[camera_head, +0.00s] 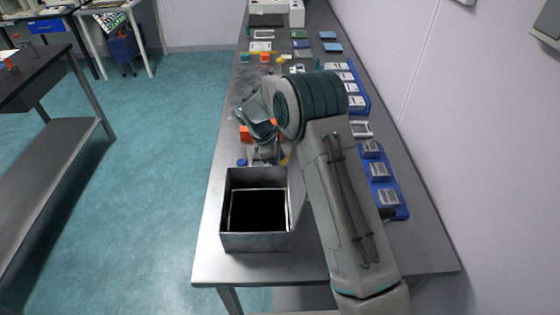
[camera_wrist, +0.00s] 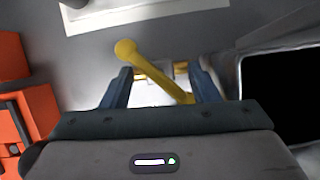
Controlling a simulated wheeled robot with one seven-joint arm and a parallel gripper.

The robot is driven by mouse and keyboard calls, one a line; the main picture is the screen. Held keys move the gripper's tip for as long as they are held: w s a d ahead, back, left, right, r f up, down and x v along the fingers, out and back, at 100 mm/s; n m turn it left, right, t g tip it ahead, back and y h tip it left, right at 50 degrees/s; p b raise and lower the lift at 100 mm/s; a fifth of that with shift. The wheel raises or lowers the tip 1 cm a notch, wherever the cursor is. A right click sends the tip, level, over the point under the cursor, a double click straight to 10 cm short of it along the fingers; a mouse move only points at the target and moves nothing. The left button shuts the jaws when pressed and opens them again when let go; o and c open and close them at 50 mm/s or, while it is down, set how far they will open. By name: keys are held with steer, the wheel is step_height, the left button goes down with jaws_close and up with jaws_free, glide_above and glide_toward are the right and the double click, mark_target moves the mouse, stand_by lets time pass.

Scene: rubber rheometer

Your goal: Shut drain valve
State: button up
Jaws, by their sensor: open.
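The drain valve's yellow lever (camera_wrist: 140,62) has a round knob at its upper left end and runs diagonally down to the right in the wrist view. My gripper (camera_wrist: 162,80) is open, with its two blue-grey fingers on either side of the lever's lower part. I cannot tell whether either finger touches it. A pale metal fitting lies under the lever, partly hidden. In the head view my gripper (camera_head: 265,155) is low over the bench behind the open metal box, and a small yellow bit (camera_head: 284,161) of the lever shows beside it. My arm hides most of the valve there.
The open metal box (camera_head: 238,241) with a black interior stands at the bench's front left; its wall is close right of my gripper in the wrist view. Orange blocks (camera_wrist: 40,112) lie to the left. Blue trays (camera_head: 402,212) line the bench's right side.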

steer(key=shift+c, duration=0.3)
jaws_close()
steer(key=shift+f+m, duration=0.1)
steer(key=shift+m, duration=0.3)
steer(key=m+g+b, duration=0.1)
steer(key=m, duration=0.2)
steer(key=shift+w+g, duration=0.1)
steer(key=shift+g, duration=0.2)
steer(key=c, duration=0.8)
jaws_free()
steer(key=shift+w+d+m+g+y+b, duration=0.1)
steer(key=shift+m+g+y+b, duration=0.2)
steer(key=shift+m, duration=0.8)
steer(key=shift+m+g+y+b, duration=0.25)
steer(key=shift+m+g+y, duration=0.05)
steer(key=shift+m, duration=0.8)
